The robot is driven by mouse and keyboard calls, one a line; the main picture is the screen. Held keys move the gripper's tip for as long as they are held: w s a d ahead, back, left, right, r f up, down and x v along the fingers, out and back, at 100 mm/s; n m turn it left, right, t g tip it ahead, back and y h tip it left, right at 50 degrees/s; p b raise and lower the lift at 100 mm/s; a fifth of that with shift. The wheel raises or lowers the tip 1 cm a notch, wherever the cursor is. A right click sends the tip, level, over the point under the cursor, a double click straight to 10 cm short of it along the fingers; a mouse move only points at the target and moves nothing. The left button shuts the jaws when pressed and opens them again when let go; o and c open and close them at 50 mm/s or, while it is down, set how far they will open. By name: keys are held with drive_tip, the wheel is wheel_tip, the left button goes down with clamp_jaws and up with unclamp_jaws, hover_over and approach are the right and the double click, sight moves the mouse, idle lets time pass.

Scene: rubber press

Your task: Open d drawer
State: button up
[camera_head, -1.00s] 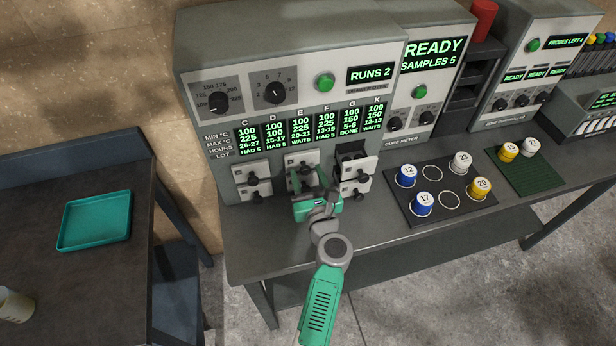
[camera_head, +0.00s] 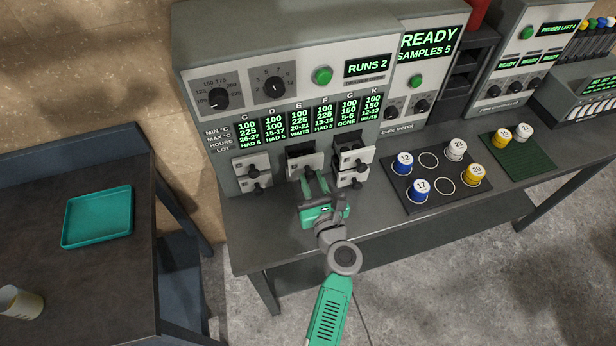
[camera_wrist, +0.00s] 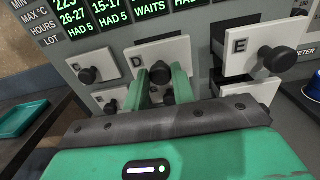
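The D drawer (camera_wrist: 137,61) is the upper middle white drawer front with a black knob (camera_wrist: 160,72). It stands partly pulled out, with a dark gap above its front; it also shows in the head view (camera_head: 293,163). My gripper (camera_wrist: 160,78) has its green fingers on either side of this knob and appears closed on it. In the head view my gripper (camera_head: 309,176) is in front of the middle drawer column and covers part of it. The lower middle drawer is mostly hidden behind the fingers.
The E drawer (camera_wrist: 260,47) to the right is open. The left-column drawers (camera_wrist: 92,66) look shut. A dark rack with numbered cups (camera_head: 438,202) stands right of the drawers. A teal tray (camera_head: 97,216) lies on the left table. Bench space before the drawers is clear.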

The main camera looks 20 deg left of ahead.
drive_tip(key=o, duration=0.4)
drive_tip(key=p+v, duration=0.1)
drive_tip(key=v, duration=0.6)
drive_tip(key=shift+s+d, duration=0.25)
drive_tip(key=shift+s, duration=0.1)
